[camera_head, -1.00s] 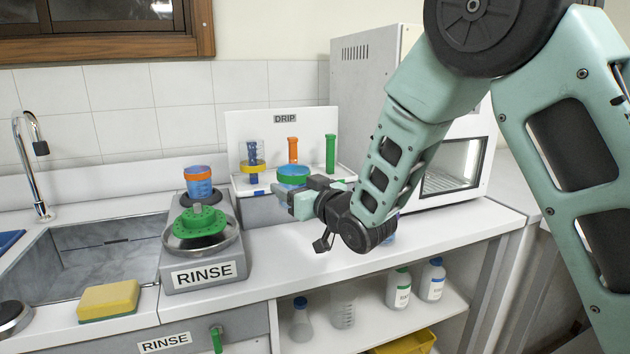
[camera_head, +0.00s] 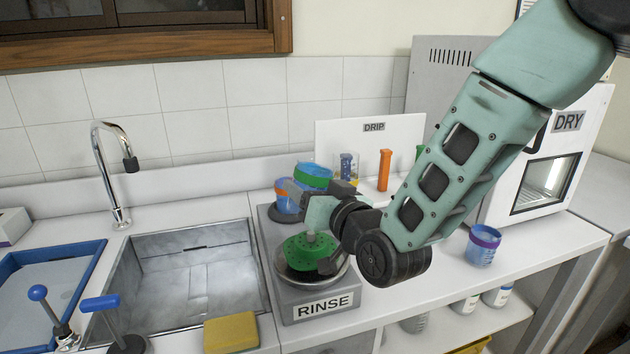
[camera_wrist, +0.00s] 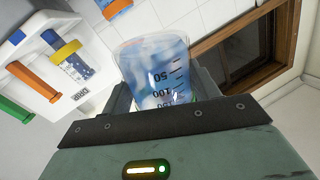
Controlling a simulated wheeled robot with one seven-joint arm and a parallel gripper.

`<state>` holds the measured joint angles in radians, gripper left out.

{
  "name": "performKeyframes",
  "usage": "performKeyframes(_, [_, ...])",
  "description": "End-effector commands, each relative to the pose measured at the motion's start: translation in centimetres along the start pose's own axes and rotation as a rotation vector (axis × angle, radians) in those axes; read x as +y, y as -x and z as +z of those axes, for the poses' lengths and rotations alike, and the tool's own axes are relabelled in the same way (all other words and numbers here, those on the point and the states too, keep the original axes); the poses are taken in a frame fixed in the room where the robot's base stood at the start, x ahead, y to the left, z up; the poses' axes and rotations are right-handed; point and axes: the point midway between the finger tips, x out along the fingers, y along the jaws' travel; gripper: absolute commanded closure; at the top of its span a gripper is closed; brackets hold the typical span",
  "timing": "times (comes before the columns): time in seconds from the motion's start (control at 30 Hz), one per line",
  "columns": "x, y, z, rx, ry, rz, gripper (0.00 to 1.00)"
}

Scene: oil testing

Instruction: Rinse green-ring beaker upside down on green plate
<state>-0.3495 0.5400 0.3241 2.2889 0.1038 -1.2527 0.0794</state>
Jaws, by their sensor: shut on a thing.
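The green-ring beaker (camera_head: 315,170) is in my gripper (camera_head: 318,198), held above the rinse station (camera_head: 355,273). My gripper is shut on it. In the head view its blue part shows above the green ring, and the gripper hides part of its side. In the wrist view the clear beaker (camera_wrist: 158,65) with its 50, 100 and 150 marks is between the jaws. I cannot tell for sure whether it is upright or upside down. The green plate (camera_head: 305,252) sits on a metal bowl at the front of the rinse station, below and apart from the beaker. My arm partly covers the plate's right side.
An orange-ring beaker (camera_head: 283,203) stands at the back of the rinse station, close behind my gripper. The drip rack (camera_head: 335,135) is behind with several items. A purple-ring beaker (camera_head: 482,246) stands right, before the DRY machine (camera_head: 545,185). The sink (camera_head: 200,295) and faucet (camera_head: 108,165) are left.

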Motion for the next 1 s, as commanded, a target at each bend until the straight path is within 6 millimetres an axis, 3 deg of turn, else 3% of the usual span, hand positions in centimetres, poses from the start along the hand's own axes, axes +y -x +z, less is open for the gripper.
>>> performKeyframes(1.0, [-0.06,-0.02,-0.59,0.004,-1.815,0.004,0.64])
